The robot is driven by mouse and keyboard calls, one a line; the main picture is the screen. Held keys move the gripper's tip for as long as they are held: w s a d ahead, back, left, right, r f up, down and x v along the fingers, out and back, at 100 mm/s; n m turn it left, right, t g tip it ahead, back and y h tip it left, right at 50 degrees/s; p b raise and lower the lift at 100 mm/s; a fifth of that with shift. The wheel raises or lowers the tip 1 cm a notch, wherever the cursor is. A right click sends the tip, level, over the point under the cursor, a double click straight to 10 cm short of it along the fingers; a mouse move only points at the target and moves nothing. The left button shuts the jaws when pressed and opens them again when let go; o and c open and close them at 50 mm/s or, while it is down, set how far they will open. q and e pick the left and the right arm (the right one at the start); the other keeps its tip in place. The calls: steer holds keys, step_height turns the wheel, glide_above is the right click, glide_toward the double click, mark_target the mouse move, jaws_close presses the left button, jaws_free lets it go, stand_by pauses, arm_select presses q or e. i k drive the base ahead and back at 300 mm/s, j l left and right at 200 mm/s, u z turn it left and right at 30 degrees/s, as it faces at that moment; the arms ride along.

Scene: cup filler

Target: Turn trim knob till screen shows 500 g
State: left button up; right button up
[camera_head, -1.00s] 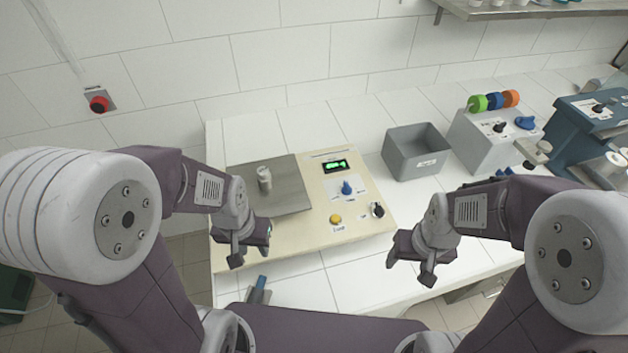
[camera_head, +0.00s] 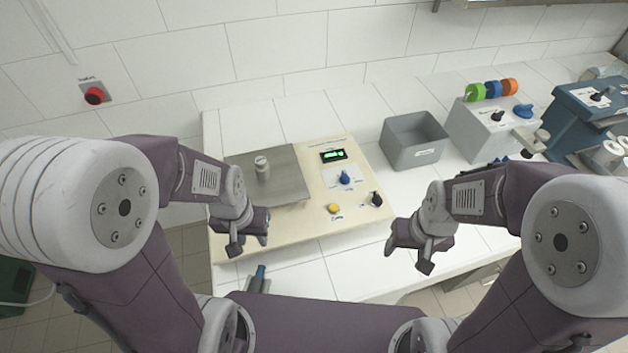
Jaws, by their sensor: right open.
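A cream panel (camera_head: 299,221) on the white counter carries a small screen (camera_head: 333,155) with green digits too small to read. Below the screen is a blue knob (camera_head: 345,177), and lower right a black knob (camera_head: 376,199). I cannot read which one is labelled trim. A yellow button (camera_head: 333,208) sits at the lower left of these. My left gripper (camera_head: 248,245) hangs at the panel's left front, open and empty. My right gripper (camera_head: 406,257) is open and empty, in front and to the right of the black knob, apart from it.
A small pale container (camera_head: 262,168) stands on the grey metal plate (camera_head: 283,189). A grey bin (camera_head: 390,140) stands right of the panel. Farther right are a grey box (camera_head: 470,134) with knobs and colored rings, and a blue machine (camera_head: 580,118). A blue-tipped object (camera_head: 260,272) lies at the front.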

mark_target(344, 179)
steer(key=k+l+u, duration=0.1)
steer(key=u, duration=0.3)
steer(key=k+l+u, duration=0.1)
steer(key=u, duration=0.3)
steer(key=k+l+u, duration=0.1)
steer(key=u, duration=0.25)
